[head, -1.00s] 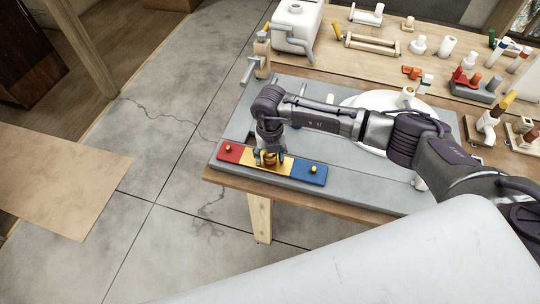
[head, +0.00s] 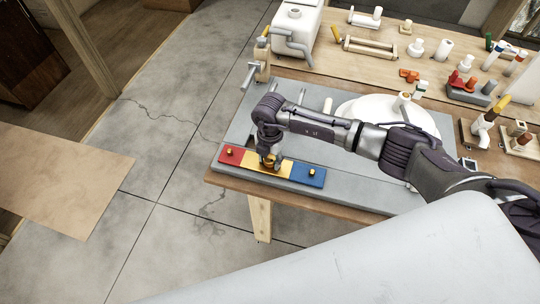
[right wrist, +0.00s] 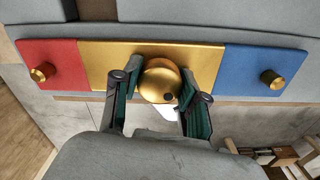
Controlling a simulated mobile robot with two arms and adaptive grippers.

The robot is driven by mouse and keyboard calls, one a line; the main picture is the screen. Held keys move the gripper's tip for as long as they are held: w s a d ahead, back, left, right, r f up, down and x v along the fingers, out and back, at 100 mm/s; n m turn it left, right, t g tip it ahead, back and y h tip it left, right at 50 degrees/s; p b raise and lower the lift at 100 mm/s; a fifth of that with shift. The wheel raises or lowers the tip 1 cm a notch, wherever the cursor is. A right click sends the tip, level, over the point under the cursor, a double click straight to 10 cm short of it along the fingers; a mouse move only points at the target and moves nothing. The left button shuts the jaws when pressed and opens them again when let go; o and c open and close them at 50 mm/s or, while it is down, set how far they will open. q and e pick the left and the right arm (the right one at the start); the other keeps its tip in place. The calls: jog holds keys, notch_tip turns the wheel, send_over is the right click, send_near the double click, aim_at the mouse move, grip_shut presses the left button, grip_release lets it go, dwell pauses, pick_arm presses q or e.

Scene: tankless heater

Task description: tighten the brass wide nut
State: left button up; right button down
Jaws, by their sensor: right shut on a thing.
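The brass wide nut (right wrist: 160,78) is a round gold piece at the middle of the yellow section of a red, yellow and blue panel. In the head view the panel (head: 291,171) lies along the front edge of the grey worktop. My right gripper (head: 268,163) reaches down onto the yellow section and hides most of the nut there. In the right wrist view the fingers of my right gripper (right wrist: 160,97) stand on both sides of the nut and are shut on it. My left gripper is not in view.
Small brass knobs stand on the red section (right wrist: 42,72) and blue section (right wrist: 270,78). A white round basin (head: 425,119) lies behind my right arm. Several fittings, valves and a white tank (head: 297,30) crowd the wooden bench.

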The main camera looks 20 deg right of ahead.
jog(key=shift+f, duration=0.1)
jog(key=shift+s+m+p, duration=0.1)
jog(key=shift+m+p, duration=0.25)
jog(key=shift+m, duration=0.25)
jog(key=m+p, duration=0.2)
jog(key=m, duration=0.3)
jog(key=shift+r+p, duration=0.2)
jog(key=shift+p, duration=0.15)
jog(key=shift+f+m+p, duration=0.15)
jog(key=shift+m+p, duration=0.25)
jog(key=shift+m, duration=0.8)
jog(key=shift+f, duration=0.15)
jog(key=shift+s, duration=0.1)
jog(key=c, duration=0.8)
grip_release()
